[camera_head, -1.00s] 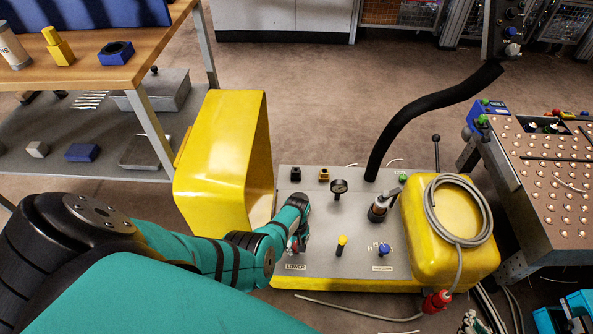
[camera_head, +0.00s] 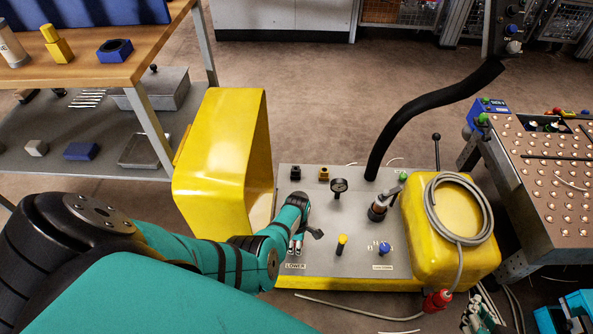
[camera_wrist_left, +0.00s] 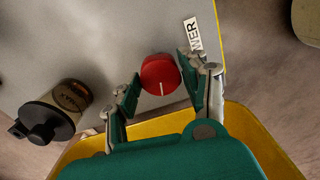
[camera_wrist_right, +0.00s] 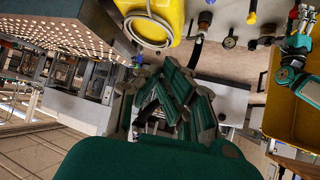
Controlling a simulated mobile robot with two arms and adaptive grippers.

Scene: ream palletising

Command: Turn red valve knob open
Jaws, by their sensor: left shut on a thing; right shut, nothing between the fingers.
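The red valve knob (camera_wrist_left: 160,73) is round with a white line on its face, set on the grey panel (camera_wrist_left: 100,30). In the left wrist view it sits between the fingertips of my left gripper (camera_wrist_left: 160,77), which is shut on it. My right gripper (camera_wrist_right: 172,90) is shut and empty in the right wrist view, outside the head view.
The panel also carries a yellow knob (camera_head: 342,241), a blue knob (camera_head: 384,248), a gauge (camera_head: 339,186) and a handle-like fitting (camera_head: 378,208). A yellow guard (camera_head: 215,150) stands left of it; a yellow housing with a coiled cable (camera_head: 435,230) is at its right.

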